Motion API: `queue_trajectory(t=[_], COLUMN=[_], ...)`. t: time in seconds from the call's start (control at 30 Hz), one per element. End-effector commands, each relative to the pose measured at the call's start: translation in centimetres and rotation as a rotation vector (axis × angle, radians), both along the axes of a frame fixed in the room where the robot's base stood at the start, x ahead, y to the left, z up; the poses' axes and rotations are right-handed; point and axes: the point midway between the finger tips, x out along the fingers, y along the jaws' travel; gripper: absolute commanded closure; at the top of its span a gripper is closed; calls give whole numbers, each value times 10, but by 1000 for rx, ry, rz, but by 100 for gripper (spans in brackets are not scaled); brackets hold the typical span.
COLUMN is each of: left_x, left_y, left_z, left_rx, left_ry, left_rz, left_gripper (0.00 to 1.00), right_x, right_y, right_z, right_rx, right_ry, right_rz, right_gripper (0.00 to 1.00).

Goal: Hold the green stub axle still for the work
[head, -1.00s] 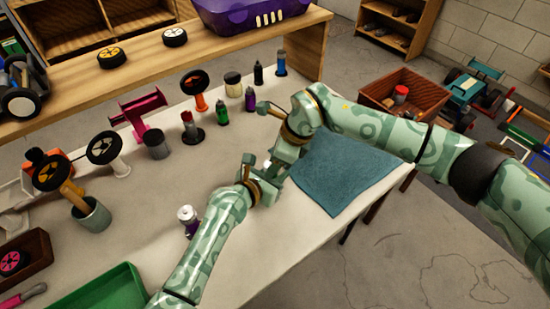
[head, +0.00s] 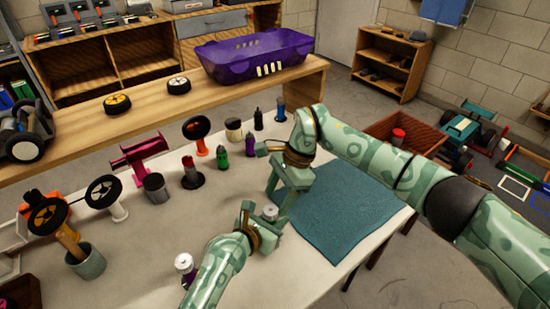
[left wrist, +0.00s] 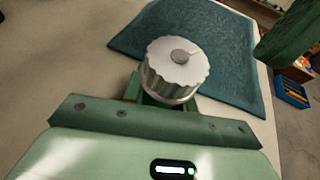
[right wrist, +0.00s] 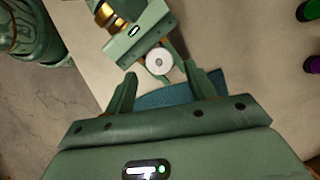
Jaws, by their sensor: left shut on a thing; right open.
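My left gripper (head: 264,226) is shut and holds a part topped by a round silver knurled piece (left wrist: 176,70) above the table. Its flat face and small grey centre point up in the left wrist view. The silver piece also shows in the head view (head: 270,212) and the right wrist view (right wrist: 159,62). Green shows under it, but I cannot tell the stub axle from my green fingers. My right gripper (right wrist: 160,85) is open and empty. It points down over the silver piece, which appears between and beyond its fingertips, apart from them.
A blue-green cloth (head: 340,210) lies right of the grippers. A white-capped bottle (head: 184,264) stands near my left forearm. The pale tabletop (head: 160,225) is clear left of the grippers.

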Motion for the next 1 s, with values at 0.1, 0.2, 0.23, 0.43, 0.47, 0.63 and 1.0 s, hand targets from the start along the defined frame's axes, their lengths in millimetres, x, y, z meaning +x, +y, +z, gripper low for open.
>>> queue_trajectory(t=[0.1, 0.2, 0.23, 0.43, 0.47, 0.63, 1.0], left_x=[0, 0, 0, 0, 0, 0, 0], left_y=[0, 0, 0, 0, 0, 0, 0], left_z=[1, 0, 0, 0, 0, 0, 0], left_rx=[-1, -1, -1, -1, -1, -1, -1], left_ry=[-1, -1, -1, -1, -1, -1, -1], left_rz=[0, 0, 0, 0, 0, 0, 0], left_gripper=[97, 97, 97, 97, 97, 97, 97], right_x=[5, 9, 10, 12, 12, 7, 4], right_y=[-11, -19, -22, -21, -16, 2, 9], right_z=[27, 50, 57, 96, 99, 111, 110], right_rx=[-2, -2, -2, -30, -44, -128, -174], right_ry=[-4, -3, -4, -34, -50, -123, -152], right_rz=[-1, -2, -1, 27, 36, 115, 173], right_gripper=[45, 45, 45, 45, 45, 45, 45])
